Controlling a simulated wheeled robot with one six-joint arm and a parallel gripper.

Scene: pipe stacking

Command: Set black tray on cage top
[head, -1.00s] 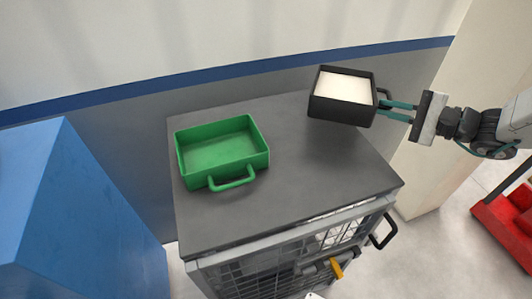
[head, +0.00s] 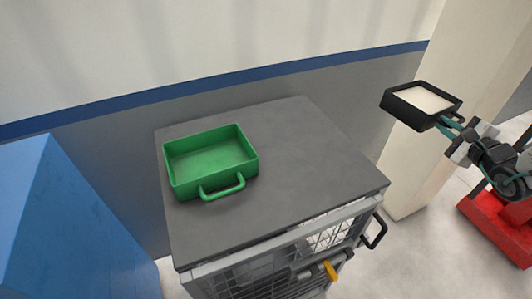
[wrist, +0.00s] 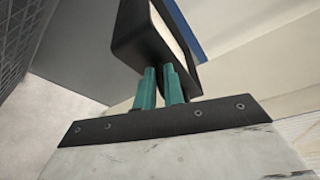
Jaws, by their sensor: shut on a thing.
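The black tray (head: 408,112) has a pale inside and is up in the air, right of the cage, in the head view. My gripper (head: 447,124) is shut on the tray's handle at its right side. In the wrist view the teal fingers (wrist: 161,88) reach up to the black tray (wrist: 145,40); the handle is mostly hidden there. The cage (head: 275,270) has a flat dark grey top (head: 290,170). The tray is clear of this top, beyond its right edge.
A green tray (head: 180,190) with a handle sits on the left part of the cage top. The right part of the top is bare. A blue block (head: 70,230) stands at the left. A wall and a pale pillar (head: 410,160) are behind. A red object (head: 495,230) is at the right.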

